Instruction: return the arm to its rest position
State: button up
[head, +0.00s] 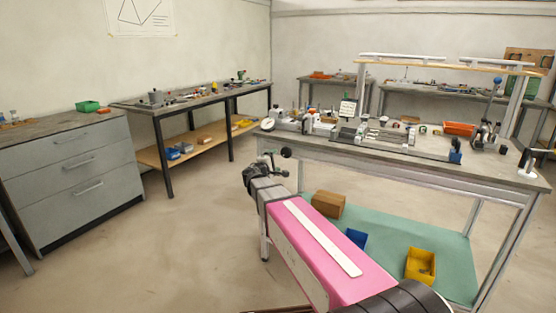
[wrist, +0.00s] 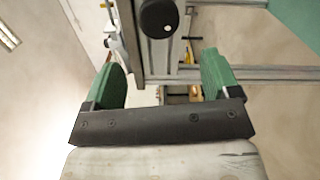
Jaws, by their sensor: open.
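My gripper (wrist: 160,68) shows in the wrist view with its two green fingers wide apart. Nothing is held between them. Beyond the fingers are grey metal frame bars (wrist: 158,55) and the floor. A dark round knob-like part (wrist: 158,18) shows at the top middle. In the head view my arm, with a pink link and a white strip, reaches from the lower right toward the left end of the workbench (head: 400,155). The fingers cannot be made out clearly there. The arm's far end is in front of the bench's left edge.
The bench carries fixtures and an orange bin (head: 459,129). Its green lower shelf (head: 390,262) holds a cardboard box (head: 328,204), a blue bin (head: 356,238) and a yellow bin (head: 420,266). A grey drawer cabinet (head: 75,175) stands left. The floor between is clear.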

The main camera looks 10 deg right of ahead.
jog(key=shift+s+a, duration=0.1)
jog(key=shift+s, duration=0.1)
jog(key=s+d+f+m+g, duration=0.5)
jog(key=s+d+f, duration=0.2)
jog(key=f, duration=0.2)
jog(key=s+f+m+g+y, duration=0.4)
jog(key=s+f, duration=0.3)
jog(key=s, duration=0.4)
jog(key=s+f+m+g+y, duration=0.3)
jog(key=s+f+g+y, duration=0.2)
jog(key=s+f, duration=0.3)
jog(key=s+y, duration=0.1)
jog(key=s, duration=0.2)
jog(key=shift+a+f+m+g+y, duration=0.2)
jog(key=shift+m+g+y, duration=0.1)
jog(key=shift+m, duration=0.1)
jog(key=shift+o, duration=0.2)
